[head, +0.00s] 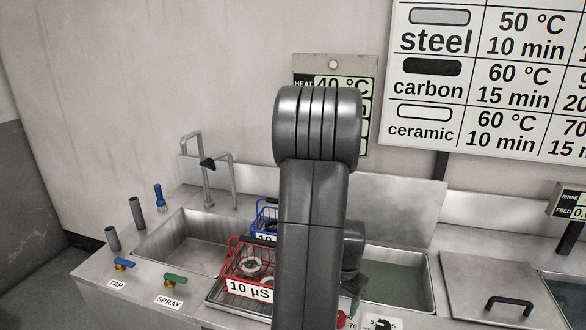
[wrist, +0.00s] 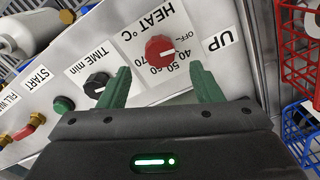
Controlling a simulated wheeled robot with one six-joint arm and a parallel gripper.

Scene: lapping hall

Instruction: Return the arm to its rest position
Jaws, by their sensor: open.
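My gripper (wrist: 160,88) is in the wrist view with its two green fingers apart and nothing between them. Beyond the fingers is a white control panel (wrist: 145,28) with a red HEAT knob (wrist: 160,51) and a black TIME knob (wrist: 97,84). In the head view my arm stands upright in the middle and hides part of the sink unit and the wall display.
A red basket (head: 240,268) with round parts sits on a drainer, with a blue basket (head: 263,212) behind it. An empty sink basin (head: 180,240) is at left, a liquid-filled tank (head: 400,285) at right. A lid with a black handle (head: 490,285) lies further right.

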